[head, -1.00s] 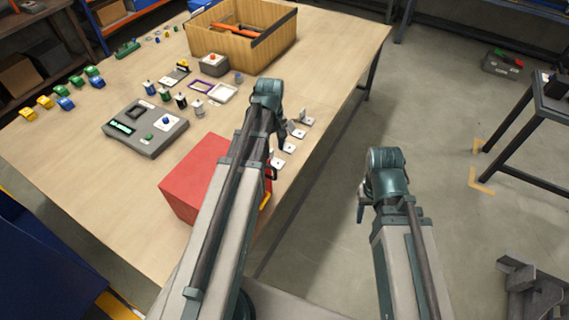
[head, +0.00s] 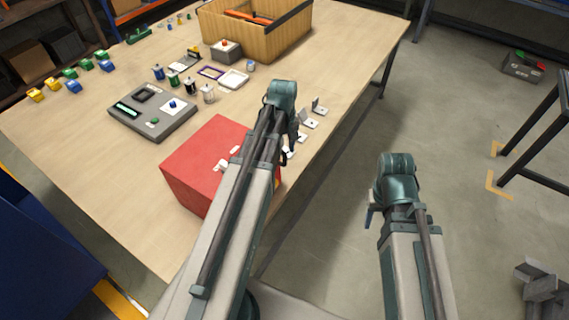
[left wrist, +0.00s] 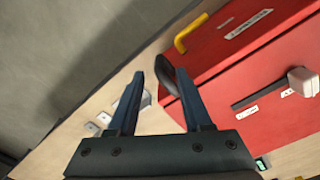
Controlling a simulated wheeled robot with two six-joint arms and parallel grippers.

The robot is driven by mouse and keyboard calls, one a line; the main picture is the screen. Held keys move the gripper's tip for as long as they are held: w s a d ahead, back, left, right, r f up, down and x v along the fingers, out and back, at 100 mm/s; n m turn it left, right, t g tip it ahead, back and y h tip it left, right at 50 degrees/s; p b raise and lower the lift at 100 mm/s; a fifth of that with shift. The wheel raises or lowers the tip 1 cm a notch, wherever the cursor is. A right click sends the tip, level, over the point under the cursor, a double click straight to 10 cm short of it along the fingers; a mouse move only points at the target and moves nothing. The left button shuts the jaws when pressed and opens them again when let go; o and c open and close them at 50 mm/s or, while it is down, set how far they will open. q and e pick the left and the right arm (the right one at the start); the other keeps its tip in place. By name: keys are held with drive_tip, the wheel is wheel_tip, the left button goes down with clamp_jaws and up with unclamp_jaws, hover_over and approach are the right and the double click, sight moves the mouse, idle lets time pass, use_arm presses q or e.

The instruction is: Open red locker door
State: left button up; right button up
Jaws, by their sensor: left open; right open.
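The red locker (head: 205,160) is a red box on the near right part of the table, partly hidden by my left arm in the head view. In the left wrist view the red locker (left wrist: 255,60) shows a yellow handle (left wrist: 190,32), a white label and a dark slot. A dark rounded piece (left wrist: 172,80) sits at its edge, close to the right fingertip; contact cannot be told. My right gripper (head: 370,214) is open over the floor, right of the table.
A grey device (head: 153,112) and several small jars stand left of the locker. Several small metal brackets (head: 308,123) lie by the table's right edge. A wooden crate (head: 262,40) stands at the back.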

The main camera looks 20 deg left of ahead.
sight(285, 156)
use_arm(q)
wheel_tip(285, 156, down, 5)
drive_tip(key=b, duration=0.3)
drive_tip(key=shift+r+b, duration=0.15)
drive_tip(key=shift+b, duration=0.15)
drive_tip(key=shift+r, duration=0.1)
clamp_jaws()
drive_tip(key=shift+w, duration=0.2)
idle(0.8)
